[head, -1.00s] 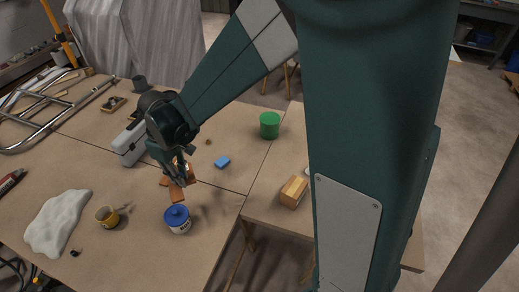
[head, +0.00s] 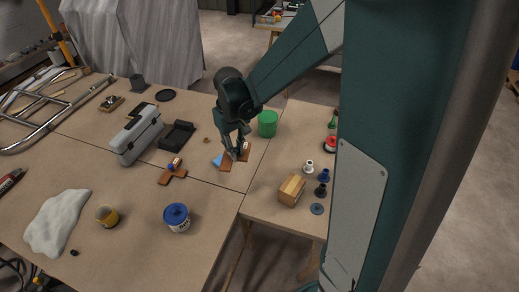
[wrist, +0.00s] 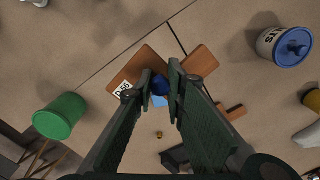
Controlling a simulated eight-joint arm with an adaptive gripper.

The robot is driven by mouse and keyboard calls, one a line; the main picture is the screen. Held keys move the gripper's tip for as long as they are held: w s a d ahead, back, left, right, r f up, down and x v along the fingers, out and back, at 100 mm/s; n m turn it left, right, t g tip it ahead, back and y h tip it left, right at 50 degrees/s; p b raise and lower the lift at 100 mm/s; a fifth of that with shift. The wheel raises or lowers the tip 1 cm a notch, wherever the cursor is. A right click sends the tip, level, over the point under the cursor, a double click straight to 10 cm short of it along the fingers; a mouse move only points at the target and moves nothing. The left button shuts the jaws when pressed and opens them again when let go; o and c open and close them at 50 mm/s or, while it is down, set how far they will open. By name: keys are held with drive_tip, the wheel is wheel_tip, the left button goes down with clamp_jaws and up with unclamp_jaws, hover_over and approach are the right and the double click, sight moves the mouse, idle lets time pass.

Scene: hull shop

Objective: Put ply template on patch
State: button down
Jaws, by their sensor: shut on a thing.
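My gripper (head: 237,153) is shut on the brown ply template (head: 227,165). In the wrist view the fingertips (wrist: 160,72) meet over the template's middle. Its brown arms spread out left (wrist: 135,68) and right (wrist: 203,60), and a white label shows on the left one. The blue patch (head: 217,161) lies on the table and shows at the template's left edge in the head view. It also shows below the fingertips in the wrist view (wrist: 160,101). The template covers part of it. I cannot tell whether they touch.
A black tray (head: 178,134), grey toolbox (head: 136,137), green cylinder (head: 267,123), blue-lidded jar (head: 178,220) and wooden block (head: 291,190) stand around.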

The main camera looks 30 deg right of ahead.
drive_tip(key=s+d+m, duration=0.1)
drive_tip(key=d+m, duration=0.1)
drive_tip(key=d, duration=0.6)
drive_tip(key=shift+f, duration=2.5)
drive_tip(key=shift+f+b, duration=0.35)
drive_tip(key=shift+f, duration=2.6)
drive_tip(key=shift+f, duration=0.1)
drive_tip(key=shift+f+b, duration=0.3)
drive_tip(key=shift+f, duration=1.65)
drive_tip(key=shift+f, duration=0.2)
